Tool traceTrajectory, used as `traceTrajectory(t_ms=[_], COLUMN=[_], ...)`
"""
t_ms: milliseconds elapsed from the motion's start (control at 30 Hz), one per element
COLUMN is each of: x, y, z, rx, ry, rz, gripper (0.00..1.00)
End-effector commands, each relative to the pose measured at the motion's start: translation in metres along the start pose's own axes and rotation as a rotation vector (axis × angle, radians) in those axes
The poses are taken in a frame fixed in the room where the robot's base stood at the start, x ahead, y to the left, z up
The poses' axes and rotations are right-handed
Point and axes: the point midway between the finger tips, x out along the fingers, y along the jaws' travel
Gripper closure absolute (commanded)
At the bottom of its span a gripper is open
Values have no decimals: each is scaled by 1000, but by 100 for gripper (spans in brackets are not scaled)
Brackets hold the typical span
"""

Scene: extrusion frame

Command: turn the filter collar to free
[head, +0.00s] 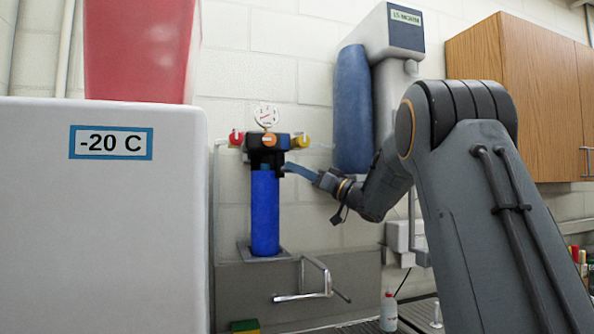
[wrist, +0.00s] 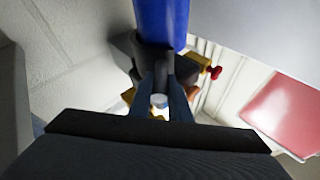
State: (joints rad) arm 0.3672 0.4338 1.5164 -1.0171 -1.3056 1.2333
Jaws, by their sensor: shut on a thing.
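The filter has a blue housing (head: 265,212) hanging upright below a black head (head: 268,141). The black filter collar (head: 264,160) sits between them. My gripper (head: 288,168) reaches in from the right at collar height, its blue fingers against the collar's right side. In the wrist view the blue housing (wrist: 162,18) is at the top, with the dark collar (wrist: 150,52) below it. There my gripper (wrist: 161,78) is shut on a dark part of the collar, which hides some of the grip. I cannot read the collar's turn position.
A round gauge (head: 266,116) stands above the head, with a red knob (head: 236,137) left and a yellow-and-red fitting (head: 301,141) right. A white -20 C cabinet (head: 110,220) stands left. A metal faucet (head: 313,280) is below; a white bottle (head: 388,312) stands lower right.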

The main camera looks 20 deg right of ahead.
Motion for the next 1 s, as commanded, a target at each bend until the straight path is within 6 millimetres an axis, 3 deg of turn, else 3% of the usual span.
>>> traceTrajectory(t_ms=[100,133,233,567,1000], x=[0,0,0,-3,-66], y=[0,0,0,0,1], z=[-2,-2,-2,-1,0], rx=[-2,-2,-2,-2,-3], ry=[4,4,3,2,3], rz=[1,1,1,1,3], gripper=[100,78,64,64,64])
